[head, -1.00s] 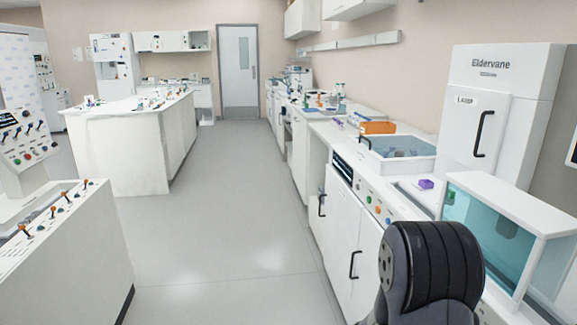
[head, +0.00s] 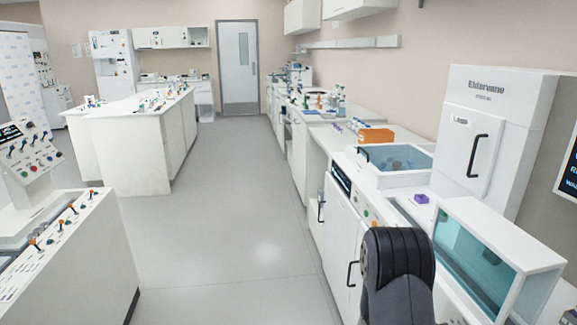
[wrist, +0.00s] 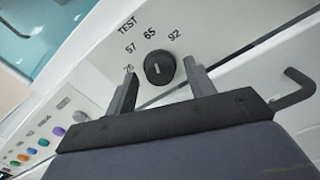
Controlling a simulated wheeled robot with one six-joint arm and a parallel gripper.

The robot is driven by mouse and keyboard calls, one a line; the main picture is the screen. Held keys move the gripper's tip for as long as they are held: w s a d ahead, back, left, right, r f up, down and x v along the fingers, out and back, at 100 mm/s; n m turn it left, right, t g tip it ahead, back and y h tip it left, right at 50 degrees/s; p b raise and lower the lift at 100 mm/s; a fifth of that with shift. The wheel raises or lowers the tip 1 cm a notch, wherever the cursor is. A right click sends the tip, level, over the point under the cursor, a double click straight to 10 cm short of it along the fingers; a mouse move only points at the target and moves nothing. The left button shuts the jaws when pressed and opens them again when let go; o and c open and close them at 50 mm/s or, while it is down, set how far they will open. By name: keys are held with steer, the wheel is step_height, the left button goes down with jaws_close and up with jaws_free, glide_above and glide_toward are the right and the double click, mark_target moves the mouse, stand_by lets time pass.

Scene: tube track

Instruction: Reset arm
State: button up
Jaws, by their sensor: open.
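My arm (head: 398,275) shows at the bottom right of the head view, low in front of the right-hand counter. In the head view my gripper's fingers are hidden. In the wrist view my gripper (wrist: 160,84) is open, with its two fingers apart and nothing between them touching. A black round knob (wrist: 159,68) on a white panel lies beyond and between the fingertips. It is marked TEST, with the numbers 76, 57, 65 and 92 around it.
A row of coloured buttons (wrist: 40,142) and a black handle (wrist: 298,92) flank the knob. The glass-fronted box (head: 490,255), the purple item (head: 421,198) and the blue-lidded basin (head: 395,160) stand on the right counter. The grey floor (head: 225,230) at centre is clear.

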steer(key=n+p, duration=0.3)
steer(key=p, duration=0.1)
steer(key=shift+a+n+p, duration=0.35)
steer(key=shift+a+n, duration=0.05)
stand_by(0.4)
